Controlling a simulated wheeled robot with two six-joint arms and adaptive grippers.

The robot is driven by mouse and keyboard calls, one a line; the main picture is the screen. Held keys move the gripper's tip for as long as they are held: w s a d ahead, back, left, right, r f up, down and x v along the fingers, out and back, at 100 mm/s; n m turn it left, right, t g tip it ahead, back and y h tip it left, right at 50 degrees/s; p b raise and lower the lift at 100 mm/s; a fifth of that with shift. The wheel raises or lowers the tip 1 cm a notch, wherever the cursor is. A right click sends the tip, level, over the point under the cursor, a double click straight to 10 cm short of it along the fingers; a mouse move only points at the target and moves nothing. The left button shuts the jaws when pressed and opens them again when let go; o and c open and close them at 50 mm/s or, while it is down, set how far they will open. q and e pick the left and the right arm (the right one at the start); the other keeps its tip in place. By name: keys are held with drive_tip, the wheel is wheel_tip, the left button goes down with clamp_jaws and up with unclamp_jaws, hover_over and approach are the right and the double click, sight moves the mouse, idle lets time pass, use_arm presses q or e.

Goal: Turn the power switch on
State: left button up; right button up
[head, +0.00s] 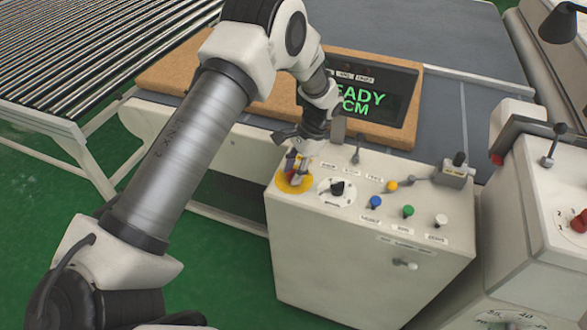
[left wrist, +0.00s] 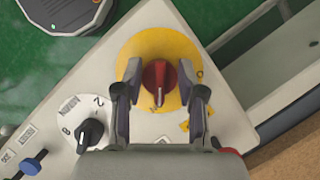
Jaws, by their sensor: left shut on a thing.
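The power switch is a red knob (left wrist: 158,78) on a round yellow plate (left wrist: 135,48), at the corner of a white control box (head: 370,265). In the head view the yellow plate (head: 288,184) shows at the left end of the box top, with the knob mostly hidden by my gripper. My left gripper (head: 298,172) points down over it. In the left wrist view its two fingers (left wrist: 159,92) stand on either side of the red knob and are shut on it. My right gripper is in neither view.
Beside the switch is a black dial (head: 337,188) on a white plate. Blue (head: 376,202), green (head: 407,211) and white (head: 440,220) knobs follow to the right. A dark screen (head: 370,92) with green text stands behind, before a tan mattress (head: 175,72). Rollers (head: 75,45) lie at back left.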

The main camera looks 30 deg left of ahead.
use_arm(q)
drive_tip(key=shift+s+f+m, duration=0.1)
drive_tip(key=shift+f+m, duration=0.05)
drive_tip(key=shift+m, duration=0.25)
drive_tip(key=o, duration=1.1)
drive_tip(key=v, duration=1.2)
drive_tip(key=shift+d, duration=0.3)
drive_tip(key=shift+f, duration=0.15)
